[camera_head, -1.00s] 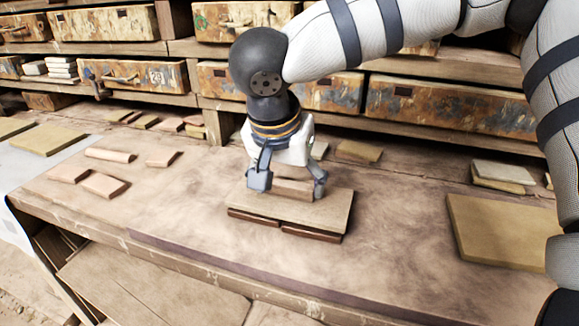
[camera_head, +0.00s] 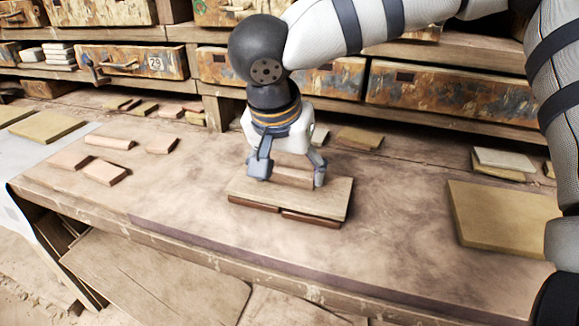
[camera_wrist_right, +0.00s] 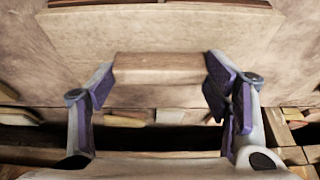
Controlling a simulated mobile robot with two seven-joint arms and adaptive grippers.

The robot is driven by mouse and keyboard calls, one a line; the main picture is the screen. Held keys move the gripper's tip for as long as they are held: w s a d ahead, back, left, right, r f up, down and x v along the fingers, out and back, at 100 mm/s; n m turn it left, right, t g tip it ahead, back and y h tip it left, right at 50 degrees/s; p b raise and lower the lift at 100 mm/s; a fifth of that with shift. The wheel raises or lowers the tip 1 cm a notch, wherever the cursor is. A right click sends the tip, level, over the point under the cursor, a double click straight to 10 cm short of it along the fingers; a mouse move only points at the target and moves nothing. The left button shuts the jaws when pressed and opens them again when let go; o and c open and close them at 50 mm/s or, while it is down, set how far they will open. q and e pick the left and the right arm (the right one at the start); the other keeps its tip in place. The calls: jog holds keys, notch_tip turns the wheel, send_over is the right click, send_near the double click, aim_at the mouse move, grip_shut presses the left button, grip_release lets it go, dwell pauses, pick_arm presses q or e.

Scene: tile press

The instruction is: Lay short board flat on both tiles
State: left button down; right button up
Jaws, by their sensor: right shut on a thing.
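The short board (camera_head: 318,199) is a flat pale-brown slab lying level over two reddish-brown tiles on the table. The left tile (camera_head: 254,204) and the right tile (camera_head: 311,219) show only as front edges under the board, which appears to rest on them. A block-like handle (camera_head: 293,178) stands on top of the board. My right gripper (camera_head: 290,173) points down and is shut on this handle. In the right wrist view the handle (camera_wrist_right: 160,68) sits between the fingers, with the board (camera_wrist_right: 160,35) beyond. My left gripper is not in view.
Several pink tiles (camera_head: 105,172) lie on the table to the left. A larger tan board (camera_head: 500,217) lies at the right. Shelves with rusty drawers (camera_head: 135,62) stand along the back. The table front is clear.

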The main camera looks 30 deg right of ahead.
jog(key=shift+f, duration=0.1)
jog(key=o, duration=1.4)
jog(key=v, duration=1.2)
notch_tip(320, 180, up, 7)
